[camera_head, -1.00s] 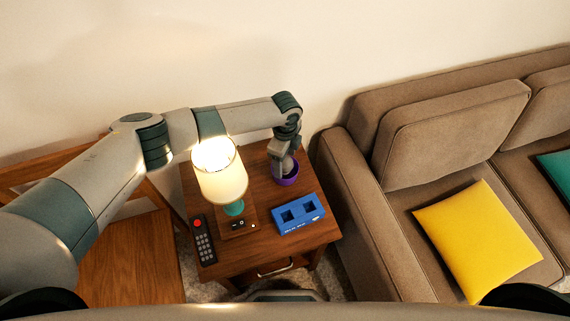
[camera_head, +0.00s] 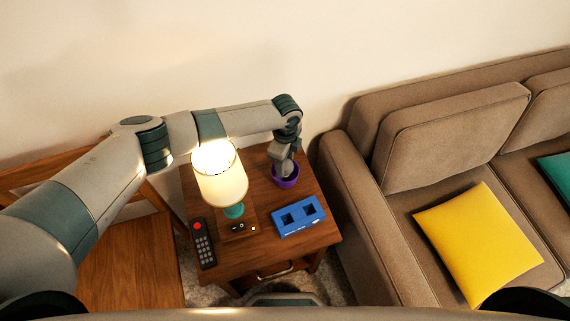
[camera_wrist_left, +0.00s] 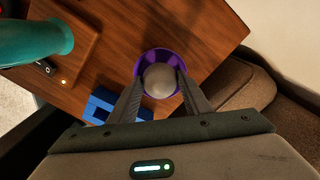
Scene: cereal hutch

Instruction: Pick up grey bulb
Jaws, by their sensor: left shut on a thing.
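The grey bulb (camera_wrist_left: 159,80) shows in the left wrist view as a pale round shape inside a purple bowl (camera_wrist_left: 144,62). My left gripper (camera_wrist_left: 158,88) reaches down into the bowl, with one finger on each side of the bulb, shut on it. In the head view the left gripper (camera_head: 283,168) points down into the purple bowl (camera_head: 287,182) at the back right of the side table. The bulb is hidden there by the gripper. My right gripper is not in view.
A lit lamp (camera_head: 222,185) stands on the wooden table (camera_head: 225,262), left of the bowl. A blue block with two square holes (camera_head: 299,228) and a remote (camera_head: 203,250) lie nearer the front. A sofa (camera_head: 345,165) stands close on the right.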

